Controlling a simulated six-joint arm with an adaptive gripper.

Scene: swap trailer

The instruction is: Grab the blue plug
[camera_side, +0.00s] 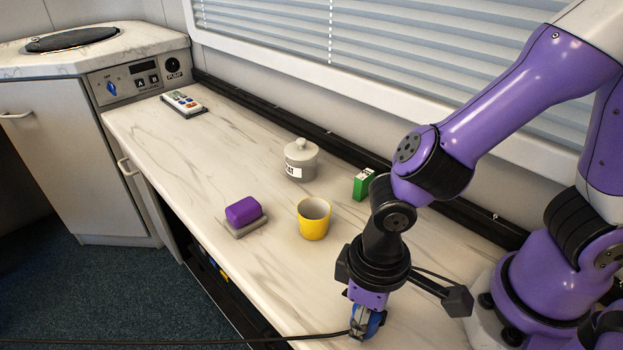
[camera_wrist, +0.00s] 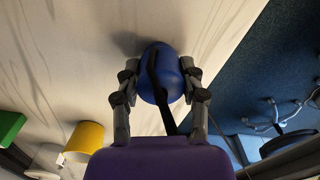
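The blue plug (camera_wrist: 160,60) sits between the two fingers of my gripper (camera_wrist: 158,78) in the wrist view. The fingers press on its left and right sides. A dark cable (camera_wrist: 160,108) runs from the plug back toward my wrist. In the side view, the plug (camera_side: 373,325) shows between the fingers of my gripper (camera_side: 362,322), near the counter's front edge. The cable trails left from it along the bottom of the picture. Whether the plug touches the counter is hard to tell.
A yellow cup (camera_side: 314,220), a purple sponge-like block (camera_side: 243,210) on a grey tray, a lidded grey jar (camera_side: 300,160) and a green box (camera_side: 362,184) stand on the marble counter (camera_side: 270,280).

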